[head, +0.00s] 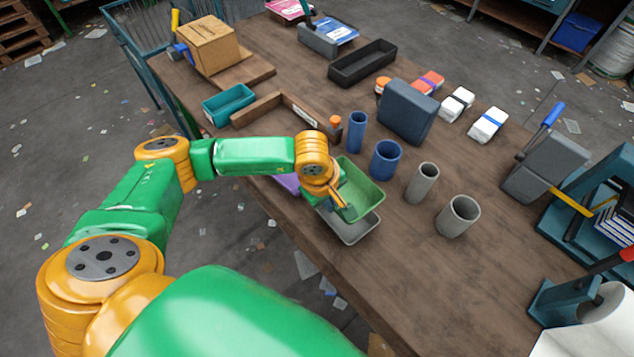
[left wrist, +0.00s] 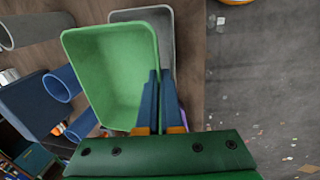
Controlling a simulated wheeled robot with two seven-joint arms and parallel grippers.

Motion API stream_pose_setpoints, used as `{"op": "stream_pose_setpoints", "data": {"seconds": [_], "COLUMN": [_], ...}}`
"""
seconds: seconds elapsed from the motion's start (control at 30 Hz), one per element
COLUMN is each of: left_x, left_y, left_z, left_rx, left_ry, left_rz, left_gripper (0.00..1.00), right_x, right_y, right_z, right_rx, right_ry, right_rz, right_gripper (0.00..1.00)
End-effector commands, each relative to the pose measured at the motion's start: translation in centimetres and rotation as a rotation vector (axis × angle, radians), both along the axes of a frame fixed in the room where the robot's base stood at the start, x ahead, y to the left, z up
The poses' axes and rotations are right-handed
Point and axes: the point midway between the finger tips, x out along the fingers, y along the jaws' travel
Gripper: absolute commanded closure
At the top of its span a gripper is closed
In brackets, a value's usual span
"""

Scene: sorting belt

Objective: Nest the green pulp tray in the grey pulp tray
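The green pulp tray (head: 364,191) is at the front edge of the wooden table in the head view, above the grey pulp tray (head: 360,231) and offset from it. My left gripper (head: 341,199) is shut on the green tray's near side wall. In the left wrist view, the blue fingers (left wrist: 158,78) close on the right wall of the green tray (left wrist: 112,70), which looks empty and somewhat tilted. The grey tray (left wrist: 160,18) shows behind it there, partly hidden. I cannot tell whether the two trays touch. My right gripper is not in view.
Two blue tubes (head: 386,160) and two grey tubes (head: 458,216) stand just right of the trays. A purple item (head: 287,183) lies partly hidden behind my left arm. A teal tray (head: 229,104) is farther left.

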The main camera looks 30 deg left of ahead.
Motion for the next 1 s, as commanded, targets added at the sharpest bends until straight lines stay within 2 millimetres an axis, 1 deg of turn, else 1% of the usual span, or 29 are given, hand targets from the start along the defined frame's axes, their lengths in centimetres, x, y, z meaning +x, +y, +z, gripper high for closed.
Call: {"op": "stream_pose_setpoints", "data": {"seconds": [0.07,0.27,0.43,0.6,0.67,0.77,1.0], "left_x": [0.0,0.0,0.0,-0.1,0.0,0.0,0.0], "left_y": [-0.2,-0.2,-0.1,-0.2,-0.2,-0.2,-0.2], "left_z": [-0.2,-1.5,-3.3,-5.2,-5.7,-5.8,-5.6], "left_rx": [0.000,0.000,0.000,0.000,0.000,0.000,0.000], "left_ry": [0.001,0.000,0.001,0.001,0.000,0.000,0.000], "left_rz": [-0.005,-0.004,-0.004,-0.003,-0.004,-0.004,-0.004], "left_gripper": [1.00,1.00,1.00,1.00,1.00,1.00,1.00], "right_x": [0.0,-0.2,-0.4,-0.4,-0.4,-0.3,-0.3], "right_y": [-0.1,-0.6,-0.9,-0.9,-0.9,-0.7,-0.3], "right_z": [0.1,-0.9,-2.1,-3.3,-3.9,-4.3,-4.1], "right_rx": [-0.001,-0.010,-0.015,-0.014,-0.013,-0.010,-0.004], "right_ry": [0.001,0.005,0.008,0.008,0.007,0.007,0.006], "right_rz": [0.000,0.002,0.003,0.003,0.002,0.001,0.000], "right_gripper": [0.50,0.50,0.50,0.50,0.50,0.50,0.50]}}
